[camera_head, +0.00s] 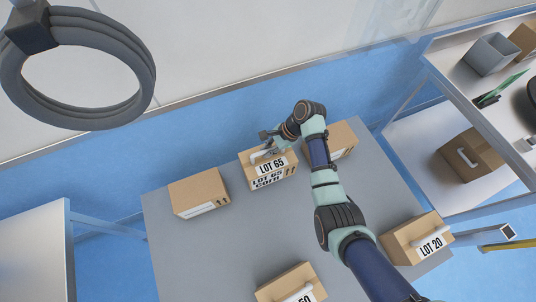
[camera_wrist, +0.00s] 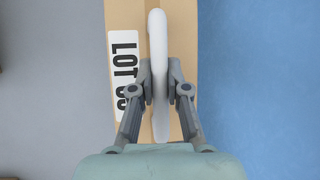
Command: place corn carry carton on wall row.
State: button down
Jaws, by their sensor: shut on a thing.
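A brown carton labelled LOT 65 (camera_head: 266,181), with CORN printed on its front, stands upright on the grey table (camera_head: 225,249) near the back edge by the wall. My gripper (camera_head: 270,149) is above it, shut on its white handle. In the wrist view the white handle (camera_wrist: 158,60) lies between the two fingers (camera_wrist: 158,92), over the carton's top (camera_wrist: 180,22) and its partly covered LOT label. Two cartons flank it along the back edge: a plain one (camera_head: 198,192) to the left and one (camera_head: 342,139) to the right, partly hidden by my arm.
A LOT 20 carton (camera_head: 415,238) sits at the table's right edge, and another carton (camera_head: 290,281) at the front. A shelf unit (camera_head: 445,65) at right holds a grey bin (camera_head: 490,54) and a handled carton (camera_head: 469,155). The table's middle and left front are clear.

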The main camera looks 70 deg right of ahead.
jog(key=shift+f+b, duration=0.85)
jog(key=shift+f, duration=1.3)
jog(key=c, duration=1.2)
grip_release()
jog(key=shift+o, duration=0.2)
jog(key=p+v, duration=0.4)
jog(key=v, duration=0.8)
jog(key=shift+w, duration=0.1)
